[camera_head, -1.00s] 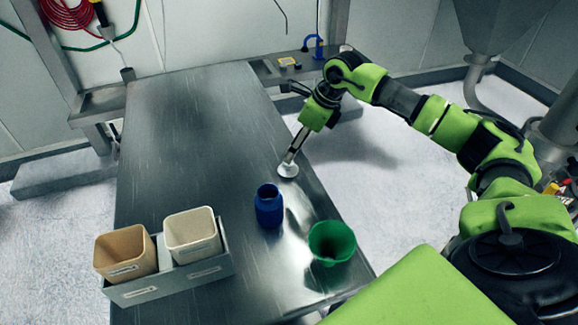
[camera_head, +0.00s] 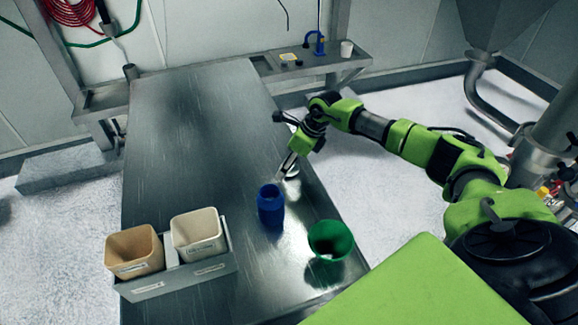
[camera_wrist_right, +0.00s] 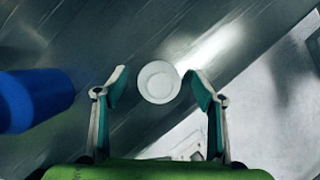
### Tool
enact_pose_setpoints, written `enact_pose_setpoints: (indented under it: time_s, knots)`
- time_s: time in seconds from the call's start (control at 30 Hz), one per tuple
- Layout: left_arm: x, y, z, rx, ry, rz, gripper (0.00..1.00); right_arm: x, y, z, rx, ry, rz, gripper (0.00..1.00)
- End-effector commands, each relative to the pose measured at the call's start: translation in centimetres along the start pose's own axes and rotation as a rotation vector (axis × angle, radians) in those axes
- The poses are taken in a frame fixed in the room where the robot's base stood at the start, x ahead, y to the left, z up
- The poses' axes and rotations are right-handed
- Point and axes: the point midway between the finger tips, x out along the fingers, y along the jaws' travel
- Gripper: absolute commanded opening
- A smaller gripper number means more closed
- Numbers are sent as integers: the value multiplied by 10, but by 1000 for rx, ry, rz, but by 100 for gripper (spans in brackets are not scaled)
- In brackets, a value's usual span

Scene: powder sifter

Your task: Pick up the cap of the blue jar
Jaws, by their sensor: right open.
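The white round cap (camera_wrist_right: 158,82) lies on the metal table, between the fingertips of my right gripper (camera_wrist_right: 156,76) in the right wrist view. The fingers are open, one on each side of the cap; I cannot tell whether they are level with it. In the head view my right gripper (camera_head: 285,172) partly hides the cap (camera_head: 292,173). The blue jar (camera_head: 270,207) stands upright on the table, nearer to me than the gripper; it also shows at the left of the right wrist view (camera_wrist_right: 38,98). My left gripper is not in view.
A green funnel-like cup (camera_head: 330,241) stands near the table's right edge. A grey holder (camera_head: 180,284) with a tan bin (camera_head: 134,252) and a cream bin (camera_head: 197,235) is at the front left. The far part of the metal table (camera_head: 190,120) is clear.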

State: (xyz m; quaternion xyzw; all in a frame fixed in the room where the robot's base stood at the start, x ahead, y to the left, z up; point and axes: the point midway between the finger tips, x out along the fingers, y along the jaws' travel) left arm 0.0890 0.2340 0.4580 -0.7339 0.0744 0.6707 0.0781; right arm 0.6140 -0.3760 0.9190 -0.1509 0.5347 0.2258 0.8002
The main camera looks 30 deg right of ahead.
Motion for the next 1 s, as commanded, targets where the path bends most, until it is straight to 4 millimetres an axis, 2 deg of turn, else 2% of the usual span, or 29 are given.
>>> enact_pose_setpoints:
  time_s: [0.03,0.13,0.17,0.67,0.83,1.0]
  knots:
    - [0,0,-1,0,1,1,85,0,0,0,0,0,0,60]
    - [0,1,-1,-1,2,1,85,0,0,0,0,0,0,35]
    - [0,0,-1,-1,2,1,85,0,0,0,0,0,0,32]
    - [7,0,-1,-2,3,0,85,-6,-1,2,1,-1,-1,32]
    - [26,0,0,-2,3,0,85,-26,-1,12,-2,-5,-4,32]
    - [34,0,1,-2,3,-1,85,-60,24,15,-6,-4,-3,32]
